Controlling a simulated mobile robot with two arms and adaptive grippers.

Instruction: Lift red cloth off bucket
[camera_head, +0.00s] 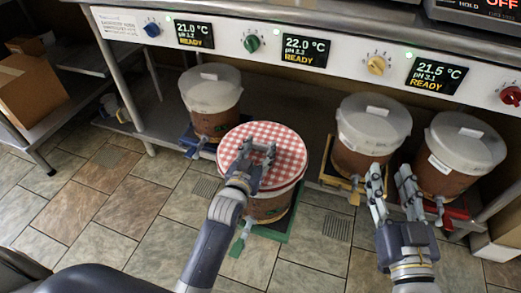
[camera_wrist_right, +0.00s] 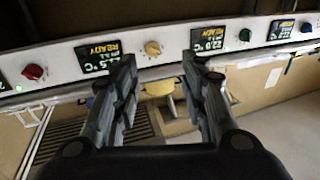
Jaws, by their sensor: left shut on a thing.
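A red and white checked cloth (camera_head: 288,148) lies over the top of a brown bucket (camera_head: 268,207) that stands on a green base. My left gripper (camera_head: 257,152) is at the upper left part of the cloth, over the bucket's top, and is shut on the cloth. The cloth still appears to lie flat on the bucket. My right gripper (camera_head: 391,178) is open and empty, in front of the two right buckets. Its open fingers also show in the right wrist view (camera_wrist_right: 160,85).
Other lidded buckets stand on the lower shelf: one at left (camera_head: 211,98), one right of centre (camera_head: 369,137), and one at far right (camera_head: 458,155). A control panel (camera_head: 265,45) with displays and knobs runs above. Cardboard boxes (camera_head: 27,88) sit at left. The tiled floor in front is clear.

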